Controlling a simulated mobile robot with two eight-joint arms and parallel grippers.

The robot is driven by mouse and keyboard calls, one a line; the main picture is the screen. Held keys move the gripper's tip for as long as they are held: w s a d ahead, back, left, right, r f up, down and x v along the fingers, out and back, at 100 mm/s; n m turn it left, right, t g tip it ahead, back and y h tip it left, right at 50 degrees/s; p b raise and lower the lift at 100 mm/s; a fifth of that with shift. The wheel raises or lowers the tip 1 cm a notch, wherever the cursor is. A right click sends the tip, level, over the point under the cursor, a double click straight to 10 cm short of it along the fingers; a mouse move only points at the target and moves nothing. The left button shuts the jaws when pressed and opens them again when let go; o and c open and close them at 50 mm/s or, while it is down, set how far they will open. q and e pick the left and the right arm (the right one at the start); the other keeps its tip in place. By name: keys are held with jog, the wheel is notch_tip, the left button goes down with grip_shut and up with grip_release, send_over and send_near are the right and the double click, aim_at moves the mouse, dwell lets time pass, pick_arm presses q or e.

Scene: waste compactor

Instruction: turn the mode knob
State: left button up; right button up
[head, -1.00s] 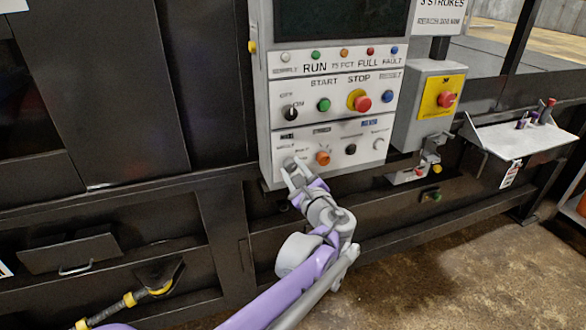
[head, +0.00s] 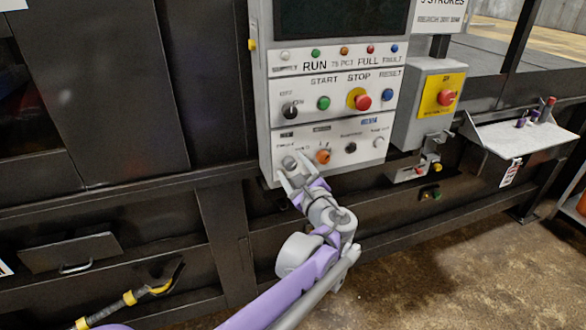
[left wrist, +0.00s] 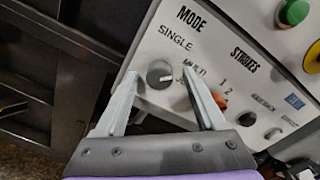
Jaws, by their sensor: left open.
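The mode knob (left wrist: 159,75) is a round grey knob with a pale pointer mark, on the white panel below the words MODE and SINGLE. In the head view the knob (head: 289,162) is at the lower left of the control panel. My left gripper (head: 287,170) is open in front of it. In the left wrist view the two fingers stand left and right of the knob, with a visible gap on each side. Whether the fingertips reach the knob's depth is unclear. My right gripper is not in view.
Close right of the mode knob is an orange strokes knob (head: 323,157), near my right finger in the wrist view. A black knob (head: 351,148), green start button (head: 323,103) and red stop button (head: 362,101) share the panel. An emergency-stop box (head: 428,100) stands right.

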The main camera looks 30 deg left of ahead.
pick_arm(q)
jog(key=b+v, duration=0.1)
jog(key=v, duration=0.9)
jog(key=shift+s, duration=0.15)
jog(key=s+a+f+n+g+h, duration=0.3)
jog(key=s+f+n+g+h, duration=0.15)
jog(key=s+f+n, duration=0.65)
jog(key=s+d+f+n+g+h, duration=0.1)
jog(key=s+d+f+n+h, duration=0.6)
jog(key=f, duration=0.6)
jog(key=s+d+h, duration=0.2)
jog(key=shift+s+d+n, duration=0.3)
jog(key=shift+s, duration=0.05)
